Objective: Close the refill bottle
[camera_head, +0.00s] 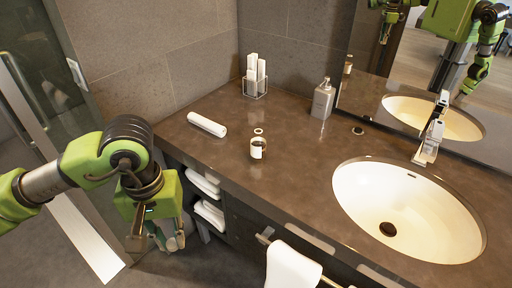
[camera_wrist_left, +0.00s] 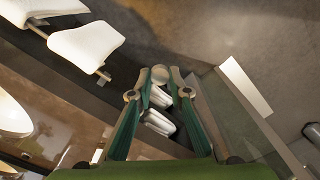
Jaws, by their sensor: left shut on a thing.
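A small open bottle or jar (camera_head: 258,149) with a pale label and dark mouth stands upright on the brown vanity counter; it may be the refill bottle. My left gripper (camera_head: 160,240) hangs beyond the counter's left front edge, well away from the bottle and pointing down. In the left wrist view the gripper (camera_wrist_left: 160,86) is shut on a small round pale thing (camera_wrist_left: 160,74), perhaps a cap. My right gripper is not directly in view.
A grey pump dispenser (camera_head: 323,99), a holder with white items (camera_head: 255,78) and a rolled white towel (camera_head: 207,124) stand or lie on the counter (camera_head: 215,160). The sink (camera_head: 408,210) is at right. Folded towels (camera_head: 210,213) sit on shelves below, near my left gripper.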

